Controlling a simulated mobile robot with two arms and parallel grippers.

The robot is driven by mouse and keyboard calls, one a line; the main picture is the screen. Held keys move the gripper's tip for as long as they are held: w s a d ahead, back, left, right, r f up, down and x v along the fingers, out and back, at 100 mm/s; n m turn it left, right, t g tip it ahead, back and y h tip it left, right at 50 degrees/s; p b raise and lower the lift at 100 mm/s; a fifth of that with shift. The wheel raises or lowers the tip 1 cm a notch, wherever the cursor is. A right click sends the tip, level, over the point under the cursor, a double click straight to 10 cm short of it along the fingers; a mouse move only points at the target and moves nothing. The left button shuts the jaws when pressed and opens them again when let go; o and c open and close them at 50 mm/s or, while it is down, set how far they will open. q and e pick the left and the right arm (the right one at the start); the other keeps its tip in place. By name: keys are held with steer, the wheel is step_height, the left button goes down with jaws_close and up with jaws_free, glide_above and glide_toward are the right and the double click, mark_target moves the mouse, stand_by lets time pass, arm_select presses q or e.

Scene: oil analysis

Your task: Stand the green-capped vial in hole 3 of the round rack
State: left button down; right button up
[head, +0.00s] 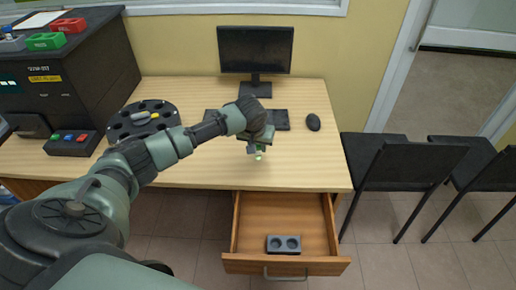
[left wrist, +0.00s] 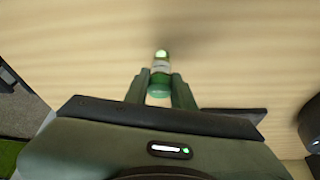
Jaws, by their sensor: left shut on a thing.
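My left gripper (head: 256,149) is shut on a small vial (head: 258,156) and holds it above the front part of the desk. In the left wrist view the vial (left wrist: 160,67) shows green and white between the two fingers of the left gripper (left wrist: 160,82). Part of it is hidden by the fingers. The round rack (head: 116,132) is a black disc with several holes, standing on the desk to the left of the gripper. Its hole numbers are too small to read. My right gripper is not in view.
An open drawer (head: 290,210) below the desk holds a grey two-hole block (head: 283,244). A monitor (head: 254,50), keyboard (head: 281,120) and mouse (head: 313,122) stand behind the gripper. A black machine (head: 75,75) and a button box (head: 72,142) are at the left.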

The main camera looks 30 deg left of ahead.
arm_select(q)
steer(key=shift+f, duration=0.7)
steer(key=shift+f, duration=0.15)
steer(key=c, duration=1.2)
jaws_free()
steer(key=shift+o, duration=0.2)
